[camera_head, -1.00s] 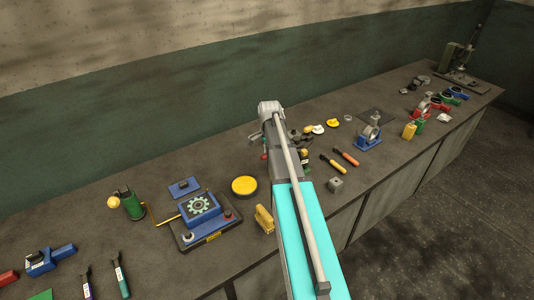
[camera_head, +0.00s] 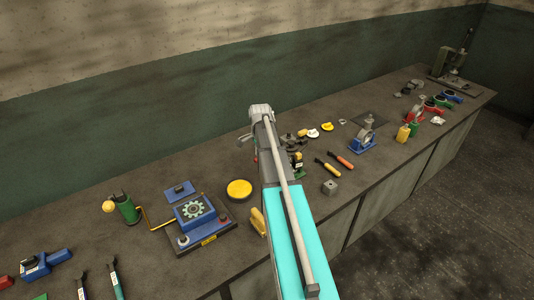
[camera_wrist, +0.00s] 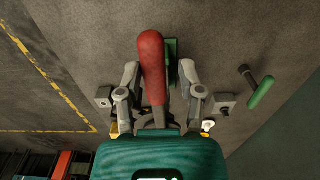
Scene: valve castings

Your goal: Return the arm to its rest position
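My gripper (camera_head: 247,137) is at the far end of my arm, above the workbench (camera_head: 330,215), and shows small and partly hidden in the head view. In the wrist view its two grey fingers (camera_wrist: 160,72) stand apart. A red handle (camera_wrist: 151,55) shows between them, overlapping the view of the gap. I see no finger pressing on it, and its lower end is hard to make out. A green piece (camera_wrist: 172,62) shows behind the handle. My arm stretches from the bottom of the head view out over the bench.
Left of my arm are a yellow disc (camera_head: 239,189), a blue gear fixture (camera_head: 194,209) and a green bottle (camera_head: 125,207). Right are screwdrivers (camera_head: 328,168), a grey block (camera_head: 330,187) and a blue-based stand (camera_head: 363,144).

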